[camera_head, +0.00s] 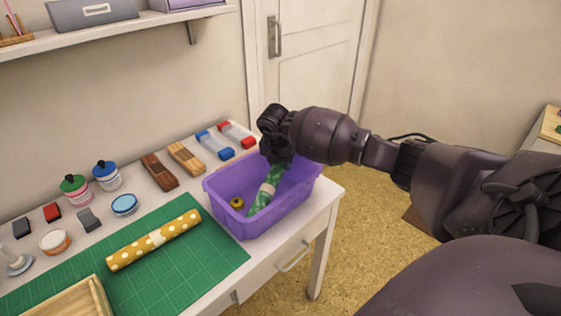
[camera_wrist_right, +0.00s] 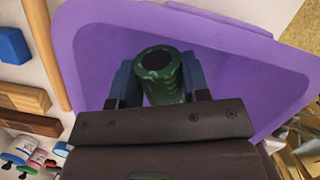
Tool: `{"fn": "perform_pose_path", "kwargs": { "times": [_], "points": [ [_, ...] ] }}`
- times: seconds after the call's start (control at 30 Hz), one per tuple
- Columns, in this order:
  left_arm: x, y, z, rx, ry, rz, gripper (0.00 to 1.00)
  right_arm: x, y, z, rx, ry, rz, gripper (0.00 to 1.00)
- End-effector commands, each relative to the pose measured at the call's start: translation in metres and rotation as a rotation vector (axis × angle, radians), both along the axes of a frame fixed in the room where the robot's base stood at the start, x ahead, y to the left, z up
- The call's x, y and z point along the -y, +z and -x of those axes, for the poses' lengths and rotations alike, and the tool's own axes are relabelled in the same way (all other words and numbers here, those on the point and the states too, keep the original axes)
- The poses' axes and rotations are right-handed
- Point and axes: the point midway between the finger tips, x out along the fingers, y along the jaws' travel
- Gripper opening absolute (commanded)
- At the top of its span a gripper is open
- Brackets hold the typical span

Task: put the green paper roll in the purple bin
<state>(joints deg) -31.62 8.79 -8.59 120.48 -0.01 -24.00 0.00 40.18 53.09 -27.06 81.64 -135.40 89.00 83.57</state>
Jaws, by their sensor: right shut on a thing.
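The green paper roll (camera_head: 263,195) is patterned, with a pale band around it. It is tilted, with its lower end inside the purple bin (camera_head: 247,225) and its upper end at my right gripper (camera_head: 277,160). In the right wrist view my right gripper (camera_wrist_right: 160,90) is shut on the roll (camera_wrist_right: 163,78), whose open end shows between the fingers. The bin (camera_wrist_right: 220,45) surrounds it in that view. Whether the roll touches the bin floor is hard to tell. My left gripper is not in view.
A small yellow ring-shaped item (camera_head: 237,202) lies in the bin. A yellow dotted roll (camera_head: 154,240) lies on the green mat (camera_head: 205,262). Wooden blocks (camera_head: 186,158), ink bottles (camera_head: 107,175) and stamps stand along the table's back. A wooden tray (camera_head: 75,300) is at the front left.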

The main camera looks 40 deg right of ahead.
Motion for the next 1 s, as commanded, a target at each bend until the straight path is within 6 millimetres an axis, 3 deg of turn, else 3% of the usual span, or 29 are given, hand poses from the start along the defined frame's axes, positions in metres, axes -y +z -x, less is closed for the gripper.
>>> {"fn": "perform_pose_path", "kwargs": {
  "times": [0.13,0.17,0.3,0.67,1.0],
  "points": [
    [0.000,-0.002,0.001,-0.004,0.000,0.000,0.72,0.000,-0.003,0.000,-0.001,0.000,0.000,0.18],
    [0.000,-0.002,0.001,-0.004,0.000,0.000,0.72,0.000,-0.003,0.000,0.000,0.000,0.000,0.47],
    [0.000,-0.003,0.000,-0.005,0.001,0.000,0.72,0.000,-0.002,0.000,0.000,0.000,0.000,0.68],
    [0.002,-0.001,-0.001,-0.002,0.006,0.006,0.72,0.000,0.003,0.000,0.002,0.001,0.000,0.68],
    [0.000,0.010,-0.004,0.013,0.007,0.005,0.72,-0.013,0.060,0.005,0.008,0.003,0.001,0.68]
  ]
}}
